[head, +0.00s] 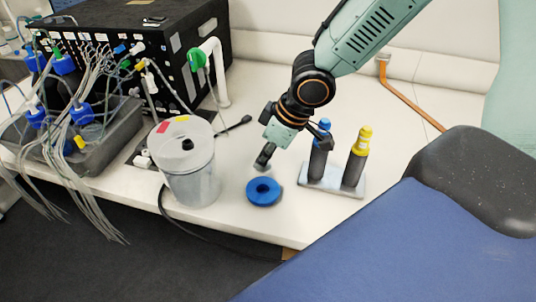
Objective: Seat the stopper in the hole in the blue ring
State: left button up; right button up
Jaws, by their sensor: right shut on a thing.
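The blue ring (264,197) lies flat on the white bench near its front edge, with its round hole facing up and showing dark. My right gripper (263,161) reaches down from the upper right and is shut just above and behind the ring. The stopper is in its jaws; only a small greyish piece (260,169) shows at the fingertips, and the rest is hidden or too small to make out. The held piece appears apart from the ring. My left gripper is not in view.
A clear lidded jar (190,180) stands left of the ring. A small rack (330,186) with blue-capped and yellow-capped dark bottles stands to the right. A grey tray (95,153) with tubing and a black box (185,30) fill the left. A dark rounded thing (480,180) is at right.

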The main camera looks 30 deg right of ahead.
aim_at(267, 168)
jog(key=shift+s+a+f+b, duration=0.1)
jog(key=shift+a+f+b, duration=0.1)
jog(key=shift+f+b, duration=0.25)
notch_tip(267, 168, down, 4)
jog(key=b, duration=0.3)
jog(key=shift+d+f, duration=0.1)
jog(key=shift+d, duration=0.05)
jog(key=shift+r, duration=0.2)
jog(key=shift+f, duration=0.1)
jog(key=shift+b, duration=0.35)
jog(key=shift+f, duration=0.1)
dwell(0.3)
jog(key=shift+f+b, duration=1.3)
jog(key=shift+b, duration=0.3)
